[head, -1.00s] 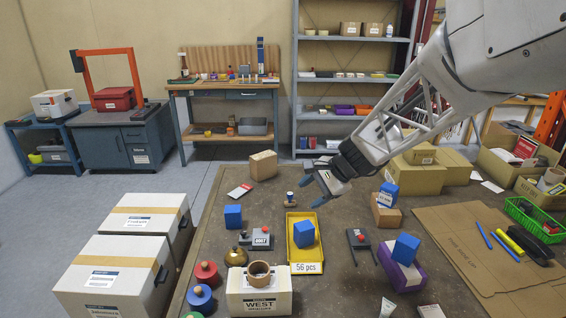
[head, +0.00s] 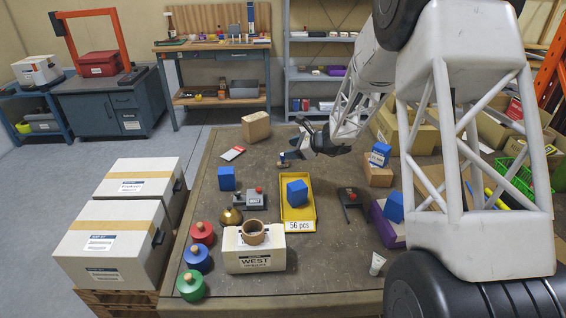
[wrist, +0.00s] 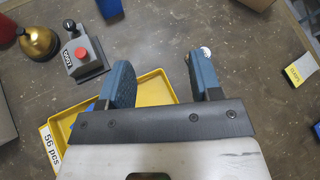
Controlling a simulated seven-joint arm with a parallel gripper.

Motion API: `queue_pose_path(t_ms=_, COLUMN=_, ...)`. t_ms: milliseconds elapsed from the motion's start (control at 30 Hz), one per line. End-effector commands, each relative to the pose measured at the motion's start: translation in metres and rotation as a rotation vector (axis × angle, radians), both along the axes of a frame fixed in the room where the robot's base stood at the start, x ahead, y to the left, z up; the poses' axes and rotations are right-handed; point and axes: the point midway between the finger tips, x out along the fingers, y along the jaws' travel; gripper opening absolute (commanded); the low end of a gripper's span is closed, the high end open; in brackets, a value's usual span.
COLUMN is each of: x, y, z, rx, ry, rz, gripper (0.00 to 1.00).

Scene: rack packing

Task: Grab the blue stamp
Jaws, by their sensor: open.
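The blue stamp (head: 283,162) is a small piece with a pale knob, standing on the brown table behind the yellow tray. It is small and partly covered by my gripper in the head view. In the wrist view a pale round knob (wrist: 206,52), which looks like the stamp's top, shows just beside the tip of the right-hand finger; the rest is hidden. My gripper (head: 298,141) is open and empty, low over the table close to the stamp. Its two blue fingers (wrist: 158,62) are apart, with bare table between their tips. I cannot tell whether a finger touches the stamp.
The yellow tray (head: 311,210) holds a blue block (head: 297,192). A grey device with a red button (head: 250,199) and a blue block (head: 227,178) are left of it. A cardboard box (head: 256,126) stands behind, and a white-and-red box (head: 232,153) lies left of the stamp.

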Motion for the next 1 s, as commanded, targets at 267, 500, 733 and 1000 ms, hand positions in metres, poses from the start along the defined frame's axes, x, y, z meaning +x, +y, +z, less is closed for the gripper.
queue_pose_path(t_ms=267, x=0.054, y=-0.008, z=-0.062, rx=0.133, ry=0.097, rz=-0.17, gripper=0.58)
queue_pose_path(t_ms=500, x=0.078, y=-0.014, z=-0.093, rx=0.2, ry=0.141, rz=-0.256, gripper=0.58)
queue_pose_path(t_ms=733, x=0.082, y=-0.015, z=-0.098, rx=0.212, ry=0.15, rz=-0.273, gripper=0.58)
queue_pose_path(t_ms=1000, x=0.082, y=-0.014, z=-0.099, rx=0.211, ry=0.15, rz=-0.271, gripper=0.58)
